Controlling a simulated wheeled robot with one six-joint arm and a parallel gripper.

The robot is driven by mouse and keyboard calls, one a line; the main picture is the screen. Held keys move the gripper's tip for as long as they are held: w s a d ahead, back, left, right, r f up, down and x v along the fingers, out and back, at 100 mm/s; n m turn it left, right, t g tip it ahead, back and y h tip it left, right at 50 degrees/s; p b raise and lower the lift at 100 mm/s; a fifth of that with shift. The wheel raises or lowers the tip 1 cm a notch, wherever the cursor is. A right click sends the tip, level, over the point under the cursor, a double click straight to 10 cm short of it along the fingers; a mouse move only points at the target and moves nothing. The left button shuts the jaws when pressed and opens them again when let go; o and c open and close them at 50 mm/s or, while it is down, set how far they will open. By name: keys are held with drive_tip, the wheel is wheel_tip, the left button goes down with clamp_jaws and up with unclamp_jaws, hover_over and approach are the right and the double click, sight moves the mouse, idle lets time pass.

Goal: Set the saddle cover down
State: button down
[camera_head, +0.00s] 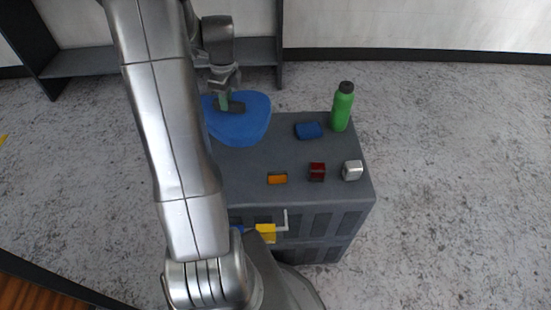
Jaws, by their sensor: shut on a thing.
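The blue saddle cover (246,125) is a broad, rounded triangular shape at the far left of the grey cabinet top (255,178). My gripper (229,106) points down onto it from above and is shut on it near its back edge, where a dark and a greenish part show between the fingers. The cover's left edge is partly hidden by my arm. I cannot tell whether its underside touches the cabinet top or is slightly above it.
On the cabinet top are a green bottle (342,108) with a dark cap, a small dark blue item (308,130), an orange block (277,178), a dark red item (317,172) and a silver item (352,170). A yellow tag (265,233) is at the cabinet front. A dark shelf (80,62) stands behind.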

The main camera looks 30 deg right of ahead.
drive_tip(key=d+m, duration=0.1)
drive_tip(key=m, duration=0.1)
drive_tip(key=s+d+m+b, duration=0.1)
drive_tip(key=s+d+f+m+b, duration=0.1)
drive_tip(key=m, duration=0.1)
drive_tip(key=shift+d+m, duration=0.3)
drive_tip(key=shift+d, duration=0.1)
wheel_tip(320, 180, down, 10)
drive_tip(key=shift+r+b, duration=0.1)
drive_tip(key=shift+b, duration=0.7)
drive_tip(key=c, duration=1.3)
unclamp_jaws()
drive_tip(key=r, duration=0.4)
drive_tip(key=r+p, duration=0.1)
drive_tip(key=r, duration=0.3)
drive_tip(key=r+p, duration=0.1)
drive_tip(key=r, duration=0.3)
drive_tip(key=shift+s+d, duration=0.2)
drive_tip(key=shift+s, duration=0.2)
